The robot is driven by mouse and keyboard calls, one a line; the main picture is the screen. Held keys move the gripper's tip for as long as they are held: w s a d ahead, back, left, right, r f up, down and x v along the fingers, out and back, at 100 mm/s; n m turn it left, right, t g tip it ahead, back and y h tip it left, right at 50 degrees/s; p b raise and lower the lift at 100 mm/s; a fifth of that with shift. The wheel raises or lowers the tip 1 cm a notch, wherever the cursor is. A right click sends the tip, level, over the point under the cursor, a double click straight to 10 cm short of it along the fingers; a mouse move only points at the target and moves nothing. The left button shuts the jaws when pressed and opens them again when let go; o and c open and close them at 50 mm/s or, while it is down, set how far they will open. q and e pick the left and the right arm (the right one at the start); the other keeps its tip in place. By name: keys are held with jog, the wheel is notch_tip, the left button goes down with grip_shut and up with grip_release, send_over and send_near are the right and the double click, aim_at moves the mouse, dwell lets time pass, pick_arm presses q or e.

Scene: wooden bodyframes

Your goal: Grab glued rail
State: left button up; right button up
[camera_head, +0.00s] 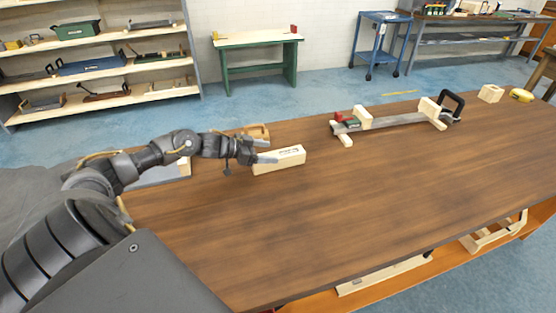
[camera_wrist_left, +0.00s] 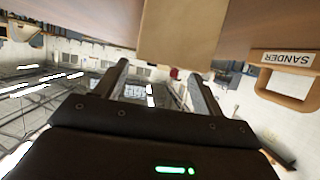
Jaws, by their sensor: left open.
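A pale wooden block with dark lettering (camera_head: 284,158) lies on the brown workbench, just right of my left gripper; it is the likely glued rail, but I cannot read its lettering. In the left wrist view a wooden block (camera_wrist_left: 182,32) hangs at the top of the upside-down picture, ahead of the fingers. My left gripper (camera_head: 267,151) is open and empty, its fingertips beside the near-left end of the block; I cannot tell whether they touch it. Its two fingers also show in the wrist view (camera_wrist_left: 158,72). My right gripper is out of view.
A wooden-handled sander (camera_wrist_left: 290,60) stands behind the gripper, also in the head view (camera_head: 259,131). A long bar clamp (camera_head: 395,122) with wooden pieces lies at the back right. A small block (camera_head: 491,93) and a yellow tool (camera_head: 521,95) lie farther right. The bench's front middle is clear.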

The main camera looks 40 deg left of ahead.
aim_at(282, 153)
pick_arm(q)
jog(key=p+x, duration=0.1)
jog(key=x, duration=0.3)
jog(key=shift+w+d, duration=0.15)
jog(key=shift+w, duration=0.05)
jog(key=shift+w+d+f, duration=0.15)
jog(key=shift+w, duration=0.1)
jog(key=c, duration=1.3)
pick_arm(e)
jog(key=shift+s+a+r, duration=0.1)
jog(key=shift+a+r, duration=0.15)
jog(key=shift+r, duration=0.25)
